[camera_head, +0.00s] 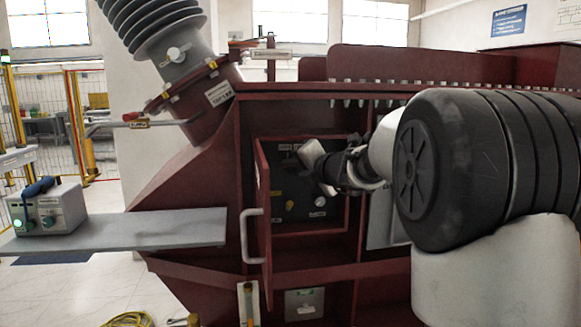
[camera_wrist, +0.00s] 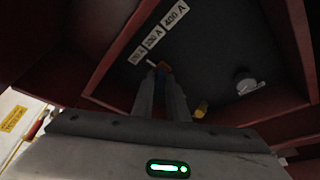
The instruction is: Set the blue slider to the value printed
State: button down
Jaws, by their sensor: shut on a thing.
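My gripper (camera_wrist: 160,74) reaches into the open red cabinet, its fingers closed at the dark panel (camera_wrist: 215,65). Between the fingertips is a small orange-brown piece (camera_wrist: 165,67); I cannot tell whether it is the slider, and no blue shows on it. A short white mark (camera_wrist: 151,62) lies beside the tips. Three white labels run in a slanted row just beyond: the far one (camera_wrist: 175,13) reads 400 A, the middle one (camera_wrist: 153,37) seems to read 250 A, and the nearest (camera_wrist: 136,56) is unclear. In the head view my arm hides part of the panel (camera_head: 290,190).
The cabinet door (camera_head: 263,225) stands open at the left of the opening. The panel also has a round white knob (camera_wrist: 246,84) and a yellow knob (camera_wrist: 201,110). A box with a blue handle (camera_head: 45,210) stands on a grey shelf (camera_head: 150,230) at the left.

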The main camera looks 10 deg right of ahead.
jog(key=d+p, duration=0.2)
jog(key=d, duration=0.6)
jog(key=shift+p, duration=0.4)
jog(key=c, duration=1.7)
grip_release()
jog(key=shift+d, duration=0.1)
jog(key=shift+c, duration=0.2)
jog(key=shift+s, duration=0.15)
jog(key=v, duration=1.7)
jog(key=shift+r, duration=0.1)
